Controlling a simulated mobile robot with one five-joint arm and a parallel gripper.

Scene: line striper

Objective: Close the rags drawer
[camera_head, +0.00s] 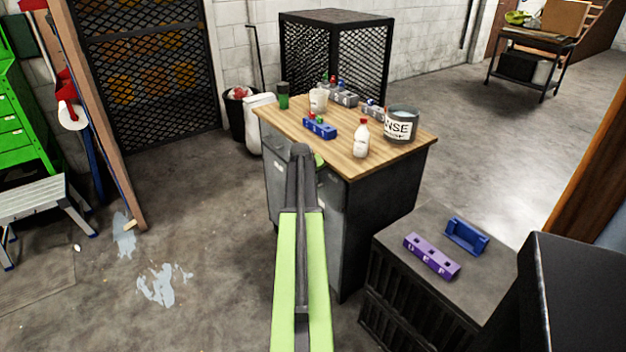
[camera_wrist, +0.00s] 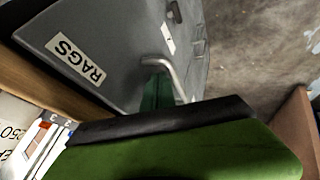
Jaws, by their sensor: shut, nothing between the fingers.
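The rags drawer (camera_wrist: 110,45) fills much of the wrist view. It has a grey front with a white "RAGS" label and a bent metal handle (camera_wrist: 165,68). The front lies close to the bench's wooden edge; I cannot tell how far the drawer stands out. My gripper (camera_wrist: 158,95) is shut and empty, close to the handle; contact is unclear. In the head view my green arm reaches to the near corner of the bench cabinet. My gripper (camera_head: 302,152) is there, and the arm hides part of the drawer fronts.
The wooden bench top (camera_head: 285,120) holds a white bottle (camera_head: 361,140), a can (camera_head: 401,125), a blue block (camera_head: 319,128) and other small items. A dark crate (camera_head: 400,285) with a purple block (camera_head: 432,256) stands at right. The floor to the left is mostly open.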

